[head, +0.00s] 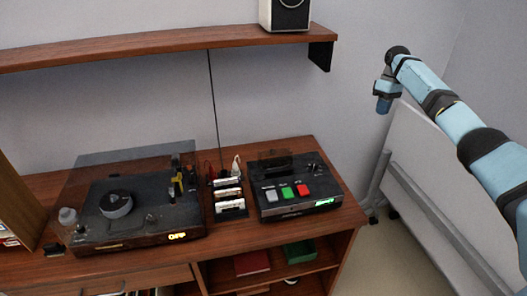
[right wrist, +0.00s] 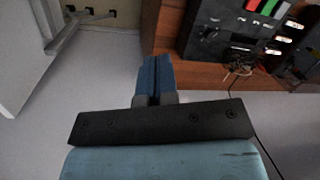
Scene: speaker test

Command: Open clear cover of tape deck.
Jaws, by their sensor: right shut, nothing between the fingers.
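The tape deck (head: 325,190) is a dark box with grey, green and red buttons, on the right part of the wooden desk. A dark see-through panel (head: 271,160), apparently its clear cover, shows at its back; its exact position is hard to tell. The deck also shows upside down at the top of the right wrist view (right wrist: 210,35). My right gripper (head: 383,104) is shut and empty, in the air to the right of the deck and apart from it. Its closed blue fingers show in the right wrist view (right wrist: 154,78). My left gripper is not in view.
A turntable-like player (head: 150,218) with a smoky clear lid stands left on the desk (head: 345,215). Several cassettes (head: 230,206) stand between it and the deck. A shelf (head: 180,48) with a speaker (head: 286,14) hangs above. A white board (head: 425,170) stands at right.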

